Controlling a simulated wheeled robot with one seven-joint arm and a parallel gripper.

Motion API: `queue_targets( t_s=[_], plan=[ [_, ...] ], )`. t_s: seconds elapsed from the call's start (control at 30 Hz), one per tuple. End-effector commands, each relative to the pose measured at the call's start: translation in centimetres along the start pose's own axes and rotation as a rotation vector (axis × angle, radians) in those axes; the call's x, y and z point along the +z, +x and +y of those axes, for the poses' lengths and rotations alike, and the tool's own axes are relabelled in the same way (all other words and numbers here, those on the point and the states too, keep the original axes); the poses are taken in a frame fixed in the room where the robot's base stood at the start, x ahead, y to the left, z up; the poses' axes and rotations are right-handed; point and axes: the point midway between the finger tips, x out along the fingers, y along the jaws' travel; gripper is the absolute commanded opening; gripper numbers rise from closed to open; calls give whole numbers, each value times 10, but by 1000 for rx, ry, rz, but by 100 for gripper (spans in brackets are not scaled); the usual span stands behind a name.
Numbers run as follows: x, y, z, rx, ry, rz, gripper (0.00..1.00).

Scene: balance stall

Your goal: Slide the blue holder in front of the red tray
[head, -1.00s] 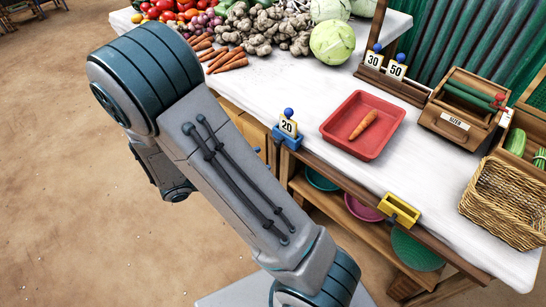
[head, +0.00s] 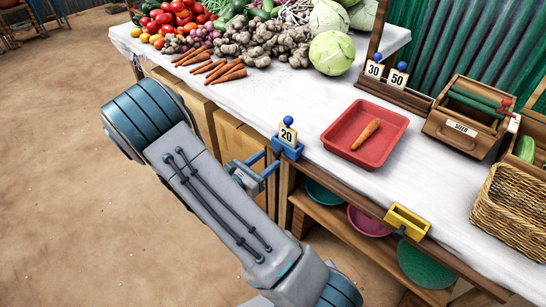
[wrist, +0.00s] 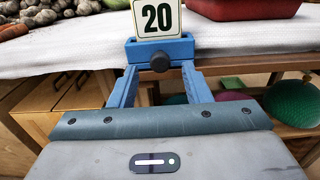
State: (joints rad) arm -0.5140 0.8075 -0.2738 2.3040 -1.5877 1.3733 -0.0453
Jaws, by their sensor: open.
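The blue holder (head: 288,149) sits on the counter's front edge, left of the red tray (head: 388,122), with a 20 card (head: 287,135) and a blue ball on top. In the wrist view the blue holder (wrist: 176,46) is straight ahead, with a black knob (wrist: 160,62) on its front. My gripper (head: 268,162) is open at the front of the holder. In the wrist view my gripper (wrist: 160,70) has one finger on each side below the knob; I cannot tell whether they touch the holder. The tray holds one carrot (head: 365,131).
A yellow holder (head: 407,221) is on the same front edge, to the right. A wooden rail (head: 350,189) runs along that edge, with shelves and bowls below. Vegetables lie at the back left. A box (head: 462,127) and a wicker basket (head: 510,208) stand at right.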

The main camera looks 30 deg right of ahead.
Motion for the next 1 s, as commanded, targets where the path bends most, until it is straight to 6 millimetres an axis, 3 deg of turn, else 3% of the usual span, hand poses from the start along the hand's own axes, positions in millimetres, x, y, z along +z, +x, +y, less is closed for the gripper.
queue_targets(
  t_s=[0.2,0.6,0.77,1.0],
  plan=[
    [0,29,0,-2,1,0,44],
    [0,36,0,0,0,0,44],
    [0,35,0,0,0,0,0],
    [0,36,0,0,0,0,0]
  ],
)
